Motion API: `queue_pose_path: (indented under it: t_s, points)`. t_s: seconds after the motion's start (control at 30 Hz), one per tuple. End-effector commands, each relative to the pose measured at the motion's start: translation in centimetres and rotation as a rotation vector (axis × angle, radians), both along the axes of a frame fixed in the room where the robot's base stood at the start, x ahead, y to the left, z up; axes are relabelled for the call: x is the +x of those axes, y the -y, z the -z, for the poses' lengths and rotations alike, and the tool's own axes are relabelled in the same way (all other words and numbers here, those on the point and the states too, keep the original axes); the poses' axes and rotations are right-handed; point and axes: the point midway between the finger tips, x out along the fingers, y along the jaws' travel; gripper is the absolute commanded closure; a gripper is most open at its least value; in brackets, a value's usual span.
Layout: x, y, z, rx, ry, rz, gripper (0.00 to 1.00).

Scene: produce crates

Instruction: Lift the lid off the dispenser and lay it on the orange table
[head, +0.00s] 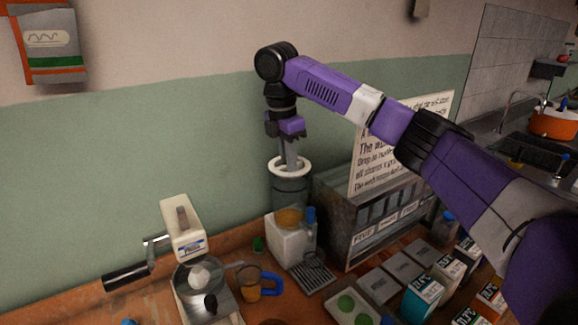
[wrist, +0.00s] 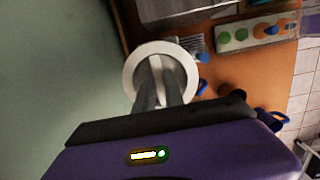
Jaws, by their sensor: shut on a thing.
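The dispenser has a white base (head: 283,243) with a dark, see-through cylinder (head: 291,192) above it, standing against the green wall. Its round white lid (head: 277,166) is at the top of the cylinder; I cannot tell whether there is a gap below it. My gripper (head: 291,163) reaches straight down from above, shut on the middle of the lid. In the wrist view the lid (wrist: 135,73) shows as a white ring around my gripper's fingertips (wrist: 158,70). The orange table (head: 255,309) lies below.
A grey metal bin with labels (head: 340,225) and a text sign (head: 440,103) stand right of the dispenser. A hand-cranked machine (head: 183,230), a mug with a blue handle (head: 249,285), a tray with green discs (head: 353,308) and several cartons (head: 421,293) crowd the table.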

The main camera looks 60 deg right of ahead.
Motion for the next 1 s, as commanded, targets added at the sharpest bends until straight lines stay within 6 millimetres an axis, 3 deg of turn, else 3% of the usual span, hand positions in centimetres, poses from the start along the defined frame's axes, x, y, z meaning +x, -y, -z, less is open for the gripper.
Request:
queue_pose_path:
  t_s: [0.13, 0.7, 1.0]
  points:
    - [0.1, 0.0, -2.0, -0.001, 0.003, 0.000, 1.00]
    - [0.0, 0.0, -14.1, -0.005, 0.002, 0.001, 1.00]
    - [0.0, 0.0, -18.0, -0.001, 0.001, 0.001, 1.00]
